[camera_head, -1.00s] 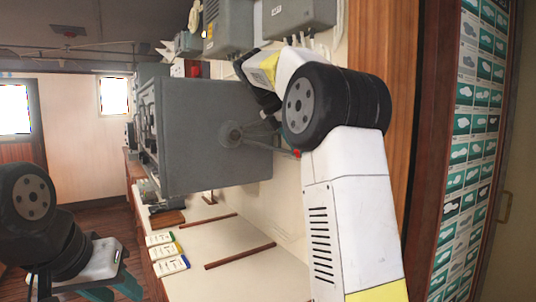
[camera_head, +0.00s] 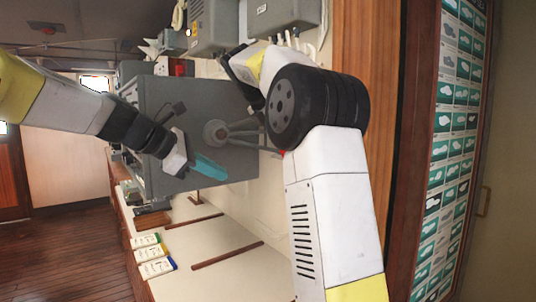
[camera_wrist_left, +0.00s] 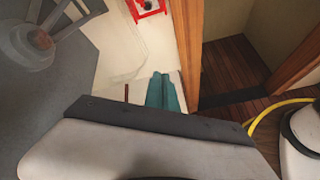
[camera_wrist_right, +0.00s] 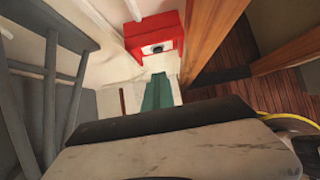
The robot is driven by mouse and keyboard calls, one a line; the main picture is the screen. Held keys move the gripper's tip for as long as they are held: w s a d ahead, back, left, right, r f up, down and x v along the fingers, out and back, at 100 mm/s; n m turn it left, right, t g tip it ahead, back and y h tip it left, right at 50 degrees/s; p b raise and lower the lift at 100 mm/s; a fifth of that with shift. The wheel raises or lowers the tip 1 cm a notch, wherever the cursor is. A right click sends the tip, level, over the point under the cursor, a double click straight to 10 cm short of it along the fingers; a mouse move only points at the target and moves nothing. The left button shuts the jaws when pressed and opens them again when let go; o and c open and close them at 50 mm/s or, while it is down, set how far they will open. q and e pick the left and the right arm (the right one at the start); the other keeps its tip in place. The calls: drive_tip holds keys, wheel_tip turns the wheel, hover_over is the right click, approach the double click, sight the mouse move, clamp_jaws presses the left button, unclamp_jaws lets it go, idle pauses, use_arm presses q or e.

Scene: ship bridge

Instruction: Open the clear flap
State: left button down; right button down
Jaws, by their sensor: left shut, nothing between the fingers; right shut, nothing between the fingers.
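A faint clear panel (camera_wrist_left: 124,52), which looks like the clear flap, shows in the left wrist view against the pale wall below a red frame (camera_wrist_left: 146,8). In the right wrist view a red box (camera_wrist_right: 157,38) with a round dark part stands just beyond my right gripper (camera_wrist_right: 158,92); a clear flap cannot be made out there. The right fingers are shut and empty; my arm hides them in the head view. My left gripper (camera_head: 210,167) is shut and empty, in front of the grey cabinet. Its teal fingers also show in the left wrist view (camera_wrist_left: 166,92).
The big grey cabinet (camera_head: 160,110) with a round hub and spokes (camera_head: 216,132) stands close to both arms. A pale counter (camera_head: 225,235) with wooden strips and small booklets (camera_head: 152,254) lies below. A wooden post (camera_head: 362,60) stands to the right. Floor at left is clear.

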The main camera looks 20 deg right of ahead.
use_arm(q)
drive_tip(key=w+d+r+n+h, duration=0.1)
drive_tip(key=w+d, duration=0.3)
drive_tip(key=d, duration=0.4)
drive_tip(key=w+d+r+n+h, duration=0.1)
drive_tip(key=w+d+n, duration=0.2)
drive_tip(key=d, duration=0.5)
drive_tip(key=shift+w, duration=0.35)
drive_tip(key=shift+r, duration=0.15)
